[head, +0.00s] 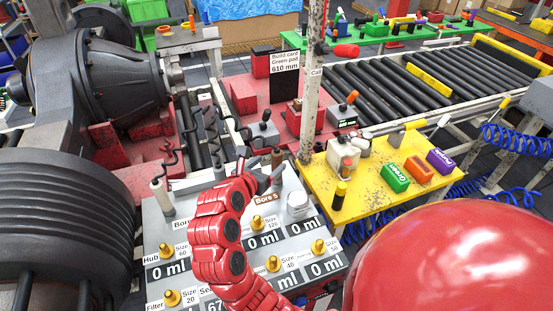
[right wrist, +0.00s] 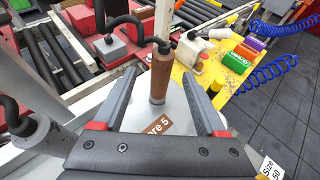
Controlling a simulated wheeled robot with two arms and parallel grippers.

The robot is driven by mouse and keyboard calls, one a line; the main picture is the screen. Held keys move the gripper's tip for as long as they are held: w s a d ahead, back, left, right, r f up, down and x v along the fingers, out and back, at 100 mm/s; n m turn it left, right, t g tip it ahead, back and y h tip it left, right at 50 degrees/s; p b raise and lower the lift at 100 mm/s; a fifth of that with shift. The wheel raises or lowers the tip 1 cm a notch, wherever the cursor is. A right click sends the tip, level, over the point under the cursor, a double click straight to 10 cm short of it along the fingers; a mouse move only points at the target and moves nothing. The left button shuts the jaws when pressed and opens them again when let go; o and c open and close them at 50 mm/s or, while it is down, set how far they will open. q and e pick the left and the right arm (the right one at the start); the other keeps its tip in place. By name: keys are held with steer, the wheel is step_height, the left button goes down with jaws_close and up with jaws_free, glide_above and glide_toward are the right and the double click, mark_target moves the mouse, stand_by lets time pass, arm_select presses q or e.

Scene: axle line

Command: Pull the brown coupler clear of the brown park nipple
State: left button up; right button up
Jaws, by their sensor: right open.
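The brown coupler (head: 277,157) stands upright at the back of the grey panel, beside the brown "Bore 5" label (head: 267,199). In the right wrist view the brown coupler (right wrist: 161,72) has a dark hose bending off its top. Its lower end meets a silver stem, the park nipple (right wrist: 157,99); I cannot tell how far it sits on it. My right gripper (head: 262,178) is open. In the right wrist view its fingers (right wrist: 158,80) stand on either side of the coupler, with visible gaps. My left gripper is not in view.
A pale coupler (head: 161,195) with a dark hose stands on the panel's left. Brass fittings (head: 259,223) stand nearer. A yellow table (head: 377,206) with coloured blocks lies to the right, beside a scuffed post (head: 312,90).

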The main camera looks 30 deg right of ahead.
mark_target(275, 162)
steer(key=shift+w+d+f, duration=0.1)
steer(key=shift+w+d, duration=0.05)
steer(key=shift+d, duration=0.1)
steer(key=shift+w+d+p, duration=0.1)
steer(key=shift+d+p, duration=0.15)
steer(key=shift+p, duration=0.05)
steer(key=p+x, duration=0.1)
steer(key=x, duration=0.1)
steer(key=p+x, duration=0.1)
steer(key=x, duration=0.1)
steer(key=shift+d+f+p, duration=0.25)
steer(key=shift+d+p, duration=0.05)
steer(key=shift+p, duration=0.1)
steer(key=shift+f, duration=0.1)
steer(key=shift+w, duration=0.1)
jaws_close()
